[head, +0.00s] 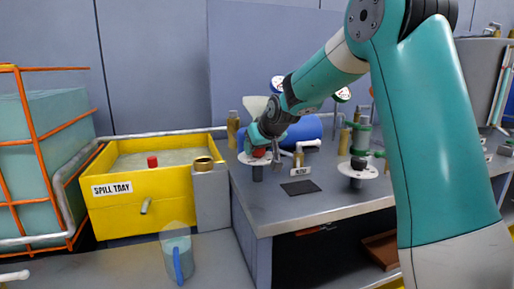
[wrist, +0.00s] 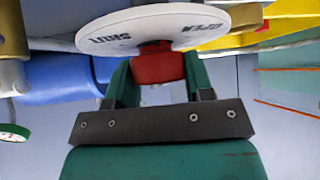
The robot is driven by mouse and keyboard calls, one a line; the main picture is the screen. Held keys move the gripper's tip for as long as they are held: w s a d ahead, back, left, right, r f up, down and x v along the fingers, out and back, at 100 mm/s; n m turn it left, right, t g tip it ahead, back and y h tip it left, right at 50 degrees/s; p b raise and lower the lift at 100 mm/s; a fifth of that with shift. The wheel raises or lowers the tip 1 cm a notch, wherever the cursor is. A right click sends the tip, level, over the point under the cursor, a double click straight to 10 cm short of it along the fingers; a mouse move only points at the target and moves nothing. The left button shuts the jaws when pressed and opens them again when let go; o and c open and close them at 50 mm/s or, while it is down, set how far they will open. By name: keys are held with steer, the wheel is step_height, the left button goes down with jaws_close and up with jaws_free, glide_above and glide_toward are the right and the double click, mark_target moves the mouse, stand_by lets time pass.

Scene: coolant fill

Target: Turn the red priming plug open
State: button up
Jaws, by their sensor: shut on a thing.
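The red priming plug (wrist: 158,66) sits against a round white disc (wrist: 165,24) marked "OPEN" and "SHUT" in the wrist view. My gripper (wrist: 157,80) has a green finger on each side of the plug and is shut on it. In the head view the plug (head: 259,153) shows as a small red patch above its white disc (head: 247,160), partly hidden by my gripper (head: 258,145). The disc stands on a dark post at the left end of the grey bench. I cannot tell which word the plug points to.
A yellow spill tray (head: 130,212) with a red cap on it stands left of the bench. A blue-handled jug (head: 178,258) is in front. A second white disc with a black knob (head: 358,166) stands to the right. A blue cylinder (head: 306,130) lies behind the plug.

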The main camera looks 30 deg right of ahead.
steer(key=m+g+h+p, duration=0.1)
steer(key=m+h, duration=0.1)
steer(key=m, duration=0.1)
steer(key=m+h+p, duration=0.1)
steer(key=m+h, duration=0.1)
steer(key=m, duration=0.1)
steer(key=shift+r+g+h, duration=0.1)
steer(key=shift+g+h, duration=0.2)
steer(key=shift+g, duration=0.1)
steer(key=shift+m+g+h+p, duration=1)
steer(key=shift+m+g, duration=0.1)
steer(key=shift+m, duration=1)
steer(key=shift+d, duration=0.1)
steer(key=o, duration=0.9)
steer(key=shift+o, duration=0.2)
steer(key=shift+s, duration=0.1)
steer(key=p+v, duration=0.1)
steer(key=v, duration=1.6)
steer(key=shift+a+p, duration=0.3)
